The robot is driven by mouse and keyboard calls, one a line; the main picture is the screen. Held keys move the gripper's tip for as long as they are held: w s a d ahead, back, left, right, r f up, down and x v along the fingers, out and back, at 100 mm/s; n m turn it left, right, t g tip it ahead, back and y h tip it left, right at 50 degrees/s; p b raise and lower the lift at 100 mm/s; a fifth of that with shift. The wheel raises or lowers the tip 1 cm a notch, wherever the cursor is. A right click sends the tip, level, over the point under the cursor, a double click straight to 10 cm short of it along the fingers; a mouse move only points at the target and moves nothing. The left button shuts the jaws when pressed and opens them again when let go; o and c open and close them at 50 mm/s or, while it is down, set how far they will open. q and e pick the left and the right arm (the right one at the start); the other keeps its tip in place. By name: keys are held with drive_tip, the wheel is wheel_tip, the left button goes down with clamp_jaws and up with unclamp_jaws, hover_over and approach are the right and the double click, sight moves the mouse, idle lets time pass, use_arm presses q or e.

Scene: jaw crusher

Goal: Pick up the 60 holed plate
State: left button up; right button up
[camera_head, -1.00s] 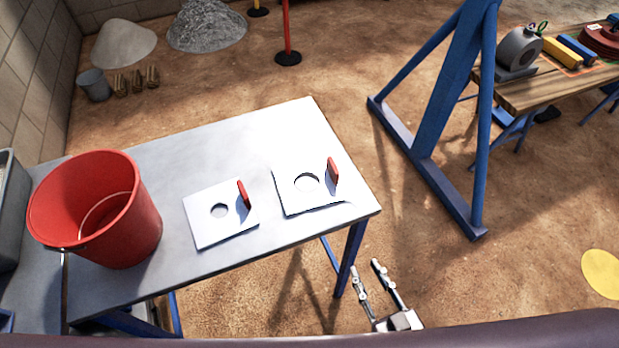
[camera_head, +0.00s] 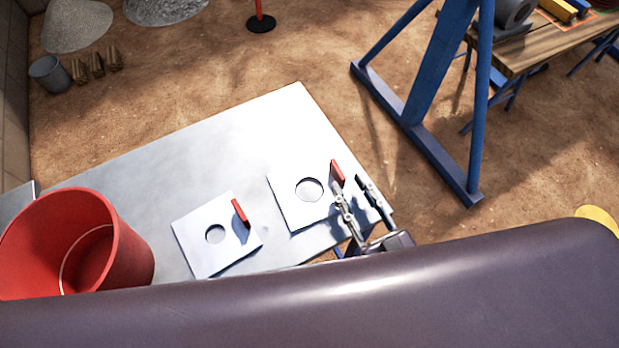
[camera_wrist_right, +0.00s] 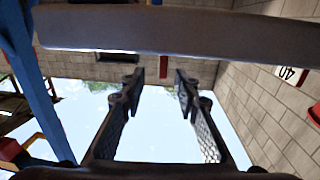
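Two pale square plates, each with a round hole and a red upright handle, lie on the metal table (camera_head: 150,165). The right plate (camera_head: 283,197) has the larger hole; its handle (camera_head: 337,173) stands at its right edge. The left plate (camera_head: 190,230) has a smaller hole. No size marking is readable on either. My right gripper (camera_head: 351,190) is open and empty over the table's right end, its fingertips just in front of the right plate's handle. My left gripper is out of view.
A red bucket (camera_head: 130,255) stands on the table left of the plates. A blue steel frame (camera_head: 432,75) stands on the ground beyond the table's right end. A wooden workbench (camera_head: 530,52) is at the far right. The table behind the plates is clear.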

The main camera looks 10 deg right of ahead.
sight(338, 169)
drive_tip(key=shift+b+x, duration=0.45)
drive_tip(key=shift+x, duration=0.4)
drive_tip(key=x, duration=0.1)
drive_tip(key=b+x, duration=0.1)
drive_tip(key=x, duration=0.1)
drive_tip(key=shift+w+a, duration=0.25)
drive_tip(key=shift+a, duration=0.05)
drive_tip(key=shift+w+r, duration=0.1)
drive_tip(key=shift+w, duration=0.1)
clamp_jaws()
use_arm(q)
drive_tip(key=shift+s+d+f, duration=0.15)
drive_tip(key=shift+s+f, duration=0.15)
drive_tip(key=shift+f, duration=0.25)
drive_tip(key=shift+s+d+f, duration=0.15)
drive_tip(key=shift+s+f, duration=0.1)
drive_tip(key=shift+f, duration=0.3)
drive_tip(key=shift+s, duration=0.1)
use_arm(e)
drive_tip(key=shift+r, duration=0.15)
